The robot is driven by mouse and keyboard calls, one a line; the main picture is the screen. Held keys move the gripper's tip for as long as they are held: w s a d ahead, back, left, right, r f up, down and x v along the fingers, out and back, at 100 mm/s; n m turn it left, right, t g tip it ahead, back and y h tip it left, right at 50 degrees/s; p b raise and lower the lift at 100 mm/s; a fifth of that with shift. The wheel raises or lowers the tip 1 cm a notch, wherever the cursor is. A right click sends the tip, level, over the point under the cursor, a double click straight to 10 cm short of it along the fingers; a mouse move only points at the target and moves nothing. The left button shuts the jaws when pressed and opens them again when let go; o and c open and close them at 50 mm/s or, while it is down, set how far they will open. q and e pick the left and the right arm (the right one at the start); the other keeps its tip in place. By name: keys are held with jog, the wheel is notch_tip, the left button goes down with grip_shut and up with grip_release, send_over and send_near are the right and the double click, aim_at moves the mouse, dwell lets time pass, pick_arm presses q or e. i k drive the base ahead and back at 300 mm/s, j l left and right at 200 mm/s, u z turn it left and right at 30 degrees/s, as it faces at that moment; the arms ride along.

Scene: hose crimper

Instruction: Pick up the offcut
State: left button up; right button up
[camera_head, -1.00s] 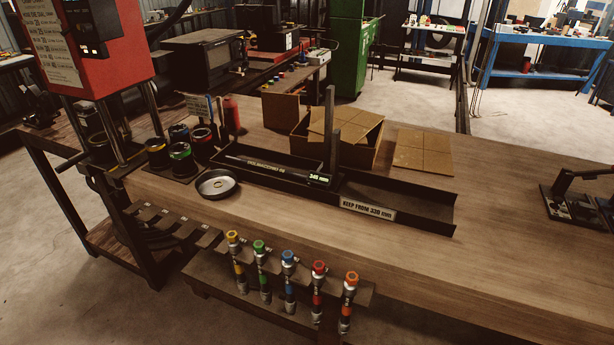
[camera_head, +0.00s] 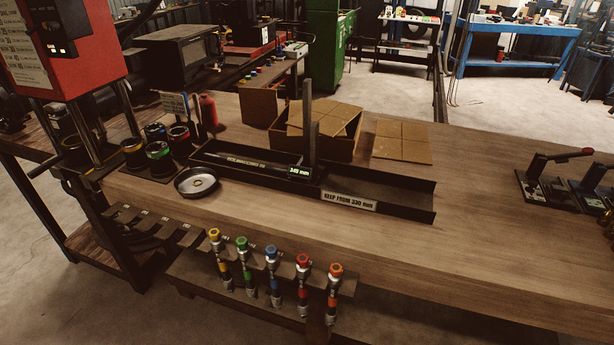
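A long dark trough (camera_head: 400,207) lies on the wooden workbench. It has a label reading "KEEP FROM 330 mm" (camera_head: 349,200) on its front wall and a lit "340 mm" readout (camera_head: 300,172) near its upright posts. A dark, slim, hose-like piece with pale print (camera_head: 250,162) lies in the left part of the trough, ending near the readout. I cannot tell for sure whether this is the offcut. The right part of the trough looks empty. Neither of my grippers is in view.
An open cardboard box (camera_head: 330,143) stands behind the trough, and a round metal dish (camera_head: 196,182) in front of its left end. A red press (camera_head: 65,50) stands at the left. Several colour-topped fittings (camera_head: 273,275) hang at the front edge. Lever tools (camera_head: 550,185) are at the right.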

aim_at(267, 169)
jog(key=k+z, duration=0.35)
jog(key=k, duration=0.3)
jog(key=k+l+z, duration=0.35)
jog(key=k, duration=0.25)
jog(key=i+j+u, duration=0.15)
jog(key=i+j, duration=0.15)
jog(key=j, duration=0.25)
jog(key=i+j+u, duration=0.2)
jog(key=j, duration=0.3)
jog(key=i+j+u, duration=0.15)
jog(key=i+j, duration=0.5)
jog(key=j, duration=0.15)
jog(key=i+j, duration=0.2)
jog(key=i+j+z, duration=0.15)
jog(key=j+z, duration=0.2)
jog(key=i+j+z, duration=0.1)
jog(key=j+z, duration=0.6)
jog(key=j, duration=0.2)
jog(key=z, duration=0.5)
jog(key=i+j, duration=0.05)
